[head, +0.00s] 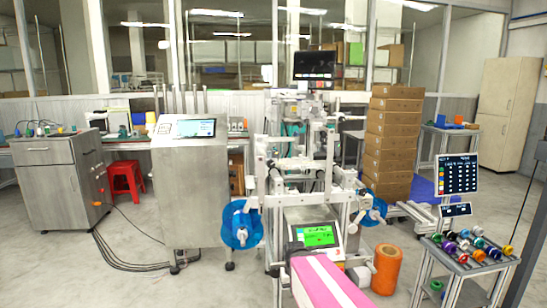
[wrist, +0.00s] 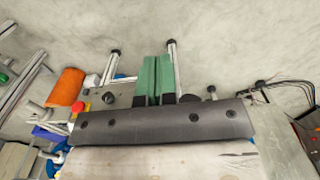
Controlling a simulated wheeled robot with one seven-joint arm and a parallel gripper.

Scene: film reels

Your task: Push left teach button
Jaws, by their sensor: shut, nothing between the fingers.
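No teach button can be made out for certain in either view. In the head view a machine with a white frame (head: 303,165) stands in the middle, and a unit with a lit green screen (head: 318,235) sits low in it. Any buttons beside that screen are too small to tell. In the wrist view my gripper (wrist: 157,62) appears as two green fingers side by side, shut and empty, above the pale floor. I cannot make out my gripper in the head view.
A pink-topped surface (head: 328,283) lies in front of the machine, with an orange roll (head: 386,270) to its right. A rack of coloured reels (head: 470,247) stands at the far right. A steel cabinet with a tablet (head: 187,127) stands left. Cables (head: 118,252) lie on the floor.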

